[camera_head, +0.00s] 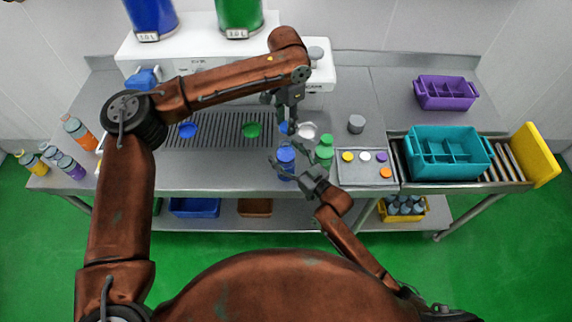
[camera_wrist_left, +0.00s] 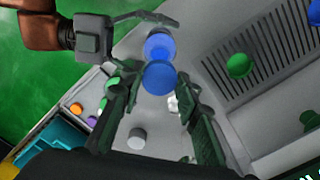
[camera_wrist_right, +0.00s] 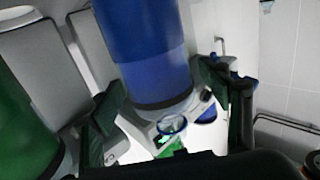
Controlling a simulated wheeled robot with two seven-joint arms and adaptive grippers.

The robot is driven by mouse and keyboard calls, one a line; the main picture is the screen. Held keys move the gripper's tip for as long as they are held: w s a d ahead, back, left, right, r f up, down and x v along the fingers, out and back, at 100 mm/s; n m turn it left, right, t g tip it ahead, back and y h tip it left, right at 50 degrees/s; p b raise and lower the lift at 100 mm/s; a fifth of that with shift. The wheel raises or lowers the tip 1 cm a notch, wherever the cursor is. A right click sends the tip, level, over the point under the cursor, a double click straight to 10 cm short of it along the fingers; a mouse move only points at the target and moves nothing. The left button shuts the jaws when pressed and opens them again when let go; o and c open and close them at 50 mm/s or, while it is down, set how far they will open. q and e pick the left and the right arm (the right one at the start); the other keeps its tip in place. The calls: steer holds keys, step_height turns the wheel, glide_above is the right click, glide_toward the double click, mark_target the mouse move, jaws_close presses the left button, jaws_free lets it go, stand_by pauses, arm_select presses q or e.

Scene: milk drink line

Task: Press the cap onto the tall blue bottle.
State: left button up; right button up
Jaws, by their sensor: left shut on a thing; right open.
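The tall blue bottle (camera_head: 286,163) stands upright on the counter, left of a green bottle (camera_head: 325,150). My left gripper (camera_head: 289,117) is shut on a blue cap (camera_wrist_left: 158,77), pointing down near the bottle's top. In the left wrist view the cap lies between the fingertips and partly overlaps the blue bottle (camera_wrist_left: 158,44); whether they touch is unclear. My right gripper (camera_head: 294,172) is open at the bottle. In the right wrist view, which looks upside down, the blue bottle (camera_wrist_right: 145,50) stands between the spread fingers, its neck low in the picture.
A tray (camera_head: 369,173) of loose caps and a grey cylinder (camera_head: 356,124) stand further right, then a teal crate (camera_head: 447,152). A grille with blue and green dishes lies left.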

mark_target(286, 142)
steer(key=c, duration=1.8)
arm_select(q)
steer(key=shift+f, duration=2.5)
steer(key=shift+f, duration=0.9)
steer(key=shift+f, duration=0.65)
steer(key=o, duration=0.8)
step_height(286, 142, up, 12)
steer(key=shift+r, duration=0.1)
